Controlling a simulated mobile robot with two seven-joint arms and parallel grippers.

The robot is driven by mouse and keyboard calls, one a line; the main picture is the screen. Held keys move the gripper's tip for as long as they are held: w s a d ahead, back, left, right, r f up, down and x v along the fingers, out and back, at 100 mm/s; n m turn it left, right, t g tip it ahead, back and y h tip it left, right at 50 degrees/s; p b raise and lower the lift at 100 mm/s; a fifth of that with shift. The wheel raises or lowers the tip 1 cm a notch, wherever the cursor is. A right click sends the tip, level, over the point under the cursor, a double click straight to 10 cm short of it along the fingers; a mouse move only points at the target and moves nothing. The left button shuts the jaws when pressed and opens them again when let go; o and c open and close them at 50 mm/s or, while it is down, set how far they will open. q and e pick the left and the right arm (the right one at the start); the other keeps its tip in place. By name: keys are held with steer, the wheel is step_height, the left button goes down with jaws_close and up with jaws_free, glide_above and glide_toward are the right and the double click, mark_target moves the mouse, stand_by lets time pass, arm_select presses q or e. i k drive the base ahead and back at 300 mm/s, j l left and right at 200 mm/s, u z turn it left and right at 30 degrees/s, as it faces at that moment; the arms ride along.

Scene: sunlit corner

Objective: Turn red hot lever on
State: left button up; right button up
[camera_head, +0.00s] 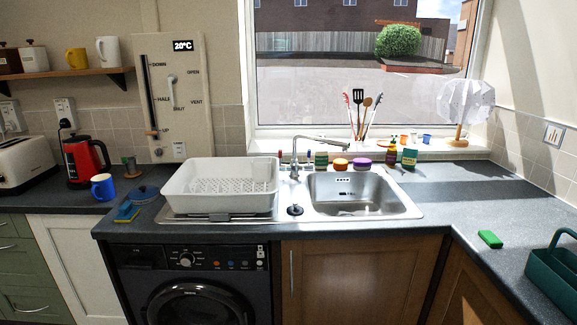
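The silver tap (294,162) stands behind the sink (347,190), with its spout reaching right over the basin. A small red piece (280,154) shows just left of the tap, and a small blue one (309,154) just right of it. The red piece looks like the hot lever; it is too small to tell its exact position. No water is visible at the spout. Neither of my grippers is in view.
A white dish rack (222,187) stands on the drainer left of the tap. Sponges and small containers (361,162) line the sink's back edge. A utensil holder (360,134) stands on the sill behind. The right counter (480,205) is mostly clear.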

mark_target(282, 166)
steer(key=i+l, duration=0.7)
